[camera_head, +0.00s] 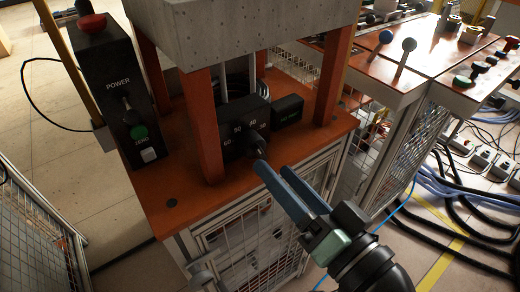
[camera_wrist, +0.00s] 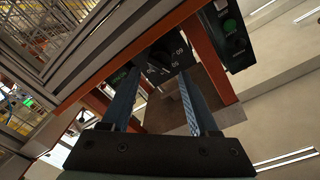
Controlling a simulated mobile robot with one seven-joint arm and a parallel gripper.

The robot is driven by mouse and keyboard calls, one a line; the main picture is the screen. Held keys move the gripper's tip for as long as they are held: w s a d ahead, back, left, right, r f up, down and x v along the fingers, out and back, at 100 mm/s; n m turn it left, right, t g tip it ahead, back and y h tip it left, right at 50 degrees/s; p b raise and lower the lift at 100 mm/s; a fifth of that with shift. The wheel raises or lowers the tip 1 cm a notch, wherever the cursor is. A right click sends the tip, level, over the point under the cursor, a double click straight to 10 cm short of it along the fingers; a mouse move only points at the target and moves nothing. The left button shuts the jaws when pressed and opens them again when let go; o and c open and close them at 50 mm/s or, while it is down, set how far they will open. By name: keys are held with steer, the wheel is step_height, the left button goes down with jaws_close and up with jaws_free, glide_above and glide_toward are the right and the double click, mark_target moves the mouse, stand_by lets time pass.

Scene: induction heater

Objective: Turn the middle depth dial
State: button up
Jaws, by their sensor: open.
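The depth dial (camera_head: 257,143) is a black knob on the front of a black box (camera_head: 232,143) with white numbers, standing on the orange table. My gripper (camera_head: 271,165) has blue fingers that stand apart with nothing held. Its tips are just in front of and slightly below the dial in the head view; contact cannot be told. In the wrist view the black box (camera_wrist: 178,55) with its numbers shows upside down beyond the two fingers of my gripper (camera_wrist: 158,73). The dial there is dark and hard to make out.
A black power panel (camera_head: 118,95) with a red button stands at the left. A small black display box (camera_head: 287,112) sits right of the dial box. Orange posts (camera_head: 202,125) flank it under a concrete-like block (camera_head: 240,35). A wire-mesh frame is below the orange tabletop (camera_head: 180,190).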

mark_target(262, 155)
steer(key=x, duration=0.6)
jaws_close()
